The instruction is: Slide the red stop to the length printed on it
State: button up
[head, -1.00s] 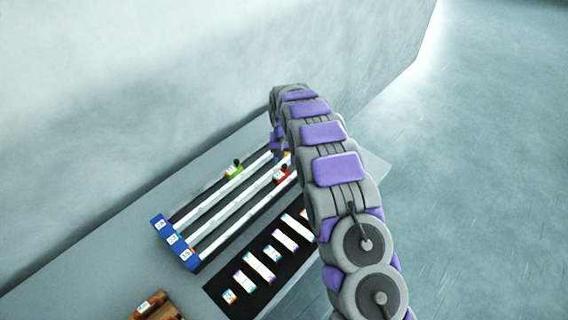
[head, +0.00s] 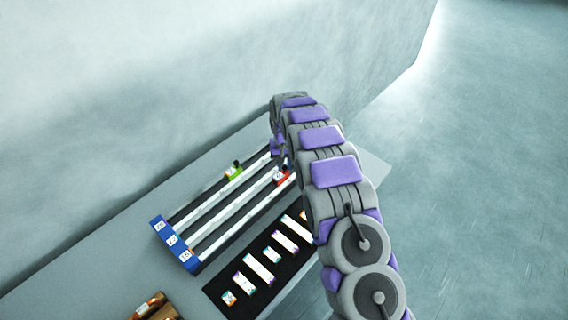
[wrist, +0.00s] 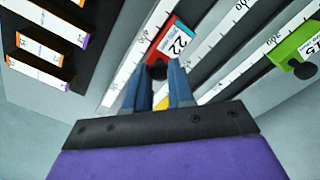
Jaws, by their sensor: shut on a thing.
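The red stop (wrist: 181,35) sits on a white printed rail (wrist: 131,70) in the wrist view. Its label appears to read 22. It also shows in the head view (head: 284,178), partly behind my arm. My gripper (wrist: 158,74) is shut on the dark knob (wrist: 157,70) of the red stop. A scale mark that looks like 200 lies just left of the stop. The gripper's fingers are mostly hidden in the head view.
A green stop (head: 234,171) sits on another rail. A yellow piece (wrist: 162,103) shows behind my fingers. A black mat (head: 244,300) with several labelled strips lies beside the rails, and a brown object (head: 152,307) lies at the near edge.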

grip_shut()
jog(key=s+a, duration=0.1)
jog(key=s+a+p, duration=0.1)
jog(key=s, duration=0.1)
jog(key=s+a, duration=0.1)
jog(key=shift+s+a, duration=0.25)
jog(key=shift+s, duration=0.1)
jog(key=shift+s+a, duration=0.1)
jog(key=shift+a, duration=0.1)
jog(key=o, duration=0.8)
grip_release()
jog(key=shift+d, duration=0.1)
notch_tip(320, 180, up, 17)
jog(key=p, duration=0.2)
jog(key=shift+w, duration=0.2)
